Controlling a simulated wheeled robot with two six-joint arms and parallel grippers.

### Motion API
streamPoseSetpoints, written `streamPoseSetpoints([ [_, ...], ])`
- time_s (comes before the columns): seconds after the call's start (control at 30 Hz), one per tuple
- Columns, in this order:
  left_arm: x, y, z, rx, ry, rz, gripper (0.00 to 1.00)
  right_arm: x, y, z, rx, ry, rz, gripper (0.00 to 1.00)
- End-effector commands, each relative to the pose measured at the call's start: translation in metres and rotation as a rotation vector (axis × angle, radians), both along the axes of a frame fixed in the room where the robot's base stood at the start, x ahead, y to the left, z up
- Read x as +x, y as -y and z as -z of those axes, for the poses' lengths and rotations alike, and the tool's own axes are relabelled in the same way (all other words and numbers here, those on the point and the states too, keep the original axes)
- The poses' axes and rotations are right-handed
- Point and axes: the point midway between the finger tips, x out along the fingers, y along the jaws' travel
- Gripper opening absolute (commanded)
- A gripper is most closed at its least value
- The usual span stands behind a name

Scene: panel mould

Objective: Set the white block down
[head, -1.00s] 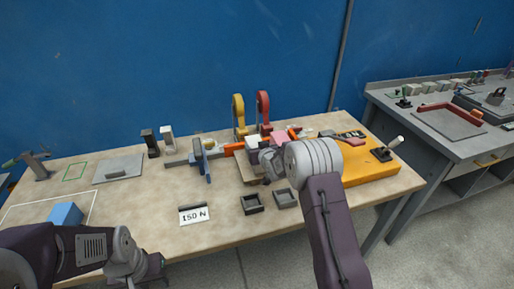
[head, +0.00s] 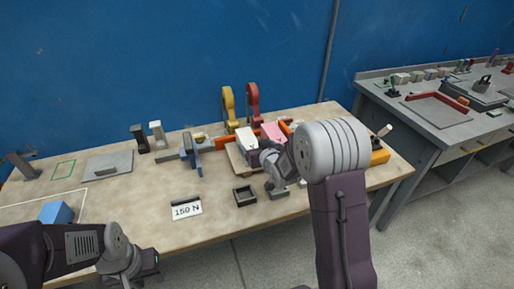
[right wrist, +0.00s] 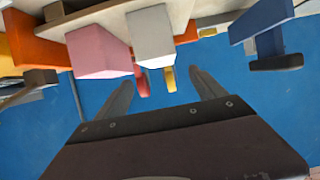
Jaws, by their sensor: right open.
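The white block (head: 247,139) stands on a wooden board (head: 233,158), left of the pink block (head: 272,132). In the right wrist view, which looks upside down, the white block (right wrist: 151,38) sits beside the pink block (right wrist: 98,51). My right gripper (right wrist: 162,77) is open and empty, with its fingers apart from the white block and pointing past it; the head view mostly hides its fingers behind my wrist. My left gripper (head: 150,262) is low at the table's front left, away from the blocks; its jaws are not clear.
A blue clamp (head: 193,152) stands left of the board. Yellow (head: 228,104) and red (head: 253,103) arches stand behind. A dark tray (head: 245,196) and a "150 N" card (head: 187,209) lie in front. A blue block (head: 56,213) is at left.

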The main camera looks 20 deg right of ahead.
Motion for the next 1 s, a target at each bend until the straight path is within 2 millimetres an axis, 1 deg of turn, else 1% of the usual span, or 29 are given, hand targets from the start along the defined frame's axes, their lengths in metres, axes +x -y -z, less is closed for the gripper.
streamPoseSetpoints([
  [0.03, 0.000, 0.000, 0.000, 0.000, 0.000, 0.000, 0.36, -0.006, 0.000, -0.002, 0.000, 0.000, 0.000, 0.80],
  [0.13, 0.000, 0.000, 0.000, 0.000, 0.000, 0.000, 0.36, -0.012, 0.000, -0.005, 0.000, -0.001, 0.000, 0.80],
  [0.37, 0.000, 0.000, 0.000, 0.000, 0.000, 0.000, 0.36, -0.014, 0.000, -0.005, 0.000, -0.002, 0.000, 0.80],
  [0.43, 0.000, 0.000, 0.000, 0.000, 0.000, 0.000, 0.36, -0.021, 0.000, 0.001, -0.002, -0.044, 0.005, 0.80],
  [0.47, 0.000, 0.000, 0.000, 0.000, 0.000, 0.000, 0.36, -0.030, 0.000, 0.007, -0.003, -0.087, 0.010, 0.80],
  [0.53, 0.000, 0.000, 0.000, 0.000, 0.000, 0.000, 0.36, -0.066, -0.003, 0.029, -0.007, -0.255, 0.026, 0.80],
  [0.57, 0.000, 0.000, 0.000, 0.000, 0.000, 0.000, 0.36, -0.088, -0.004, 0.040, -0.009, -0.346, 0.032, 0.80],
  [0.6, 0.000, 0.000, 0.000, 0.000, 0.000, 0.000, 0.36, -0.121, -0.006, 0.054, -0.008, -0.469, 0.039, 0.80],
  [0.63, 0.000, 0.000, 0.000, 0.000, 0.000, 0.000, 0.36, -0.146, -0.008, 0.063, -0.007, -0.559, 0.043, 0.80],
  [0.67, 0.000, 0.000, 0.000, 0.000, 0.000, 0.000, 0.36, -0.172, -0.011, 0.071, -0.005, -0.646, 0.046, 0.80],
  [0.7, 0.000, 0.000, 0.000, 0.000, 0.000, 0.000, 0.36, -0.205, -0.014, 0.078, -0.002, -0.754, 0.048, 0.80],
  [0.8, 0.000, 0.000, 0.000, 0.000, 0.000, 0.000, 0.36, -0.270, -0.020, 0.087, 0.005, -0.957, 0.045, 0.80],
  [0.83, 0.000, 0.000, 0.000, 0.000, 0.000, 0.000, 0.36, -0.284, -0.022, 0.088, 0.008, -0.999, 0.043, 0.80],
  [0.9, 0.000, 0.000, 0.000, 0.000, 0.000, 0.000, 0.36, -0.302, -0.024, 0.089, 0.011, -1.057, 0.041, 0.80],
  [1.0, 0.000, 0.000, 0.000, 0.000, 0.000, 0.000, 0.36, -0.310, -0.024, 0.089, 0.013, -1.080, 0.041, 0.80],
])
